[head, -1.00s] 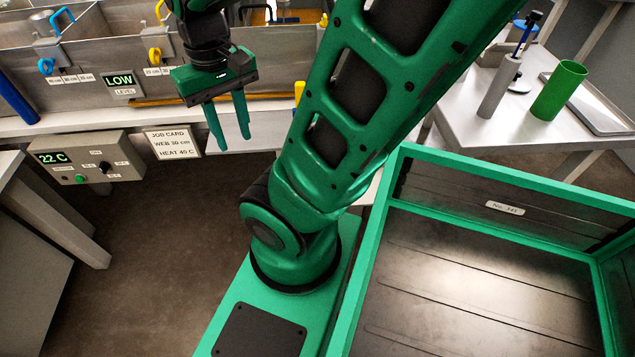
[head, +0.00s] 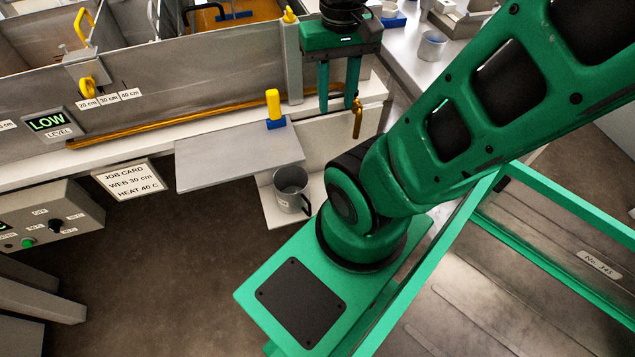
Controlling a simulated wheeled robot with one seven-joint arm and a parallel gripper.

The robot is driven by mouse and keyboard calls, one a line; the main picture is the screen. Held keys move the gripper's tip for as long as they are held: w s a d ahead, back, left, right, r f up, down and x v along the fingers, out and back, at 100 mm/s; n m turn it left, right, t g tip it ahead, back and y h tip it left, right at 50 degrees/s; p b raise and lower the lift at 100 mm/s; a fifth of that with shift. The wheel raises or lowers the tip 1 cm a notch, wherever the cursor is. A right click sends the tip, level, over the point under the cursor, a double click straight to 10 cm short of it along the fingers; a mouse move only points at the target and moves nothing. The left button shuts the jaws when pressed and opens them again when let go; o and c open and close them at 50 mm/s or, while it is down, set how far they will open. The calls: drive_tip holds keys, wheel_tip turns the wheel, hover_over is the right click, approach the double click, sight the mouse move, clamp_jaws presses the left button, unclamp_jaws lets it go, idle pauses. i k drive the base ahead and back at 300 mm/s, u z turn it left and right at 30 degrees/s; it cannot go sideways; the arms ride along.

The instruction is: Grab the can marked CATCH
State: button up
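A grey metal can (head: 291,190) with a side handle stands upright on a low white ledge (head: 280,213) below the tank's front right part. It bears a small pale label that is too small to read, so I cannot tell if it says CATCH. My gripper (head: 337,109) is open and empty, fingers pointing down. In the picture it is above and to the right of the can, apart from it, by the right end of the tank. My arm passes just right of the can.
A brass tap (head: 358,118) is close to my gripper's right finger. A job card (head: 130,180) and control box (head: 45,215) are at left. Open floor lies below the can.

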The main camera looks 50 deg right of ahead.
sight(291, 184)
drive_tip(key=z, duration=1.9)
drive_tip(key=k, duration=0.95)
drive_tip(key=u, duration=0.9)
drive_tip(key=i, duration=1)
drive_tip(key=u, duration=0.1)
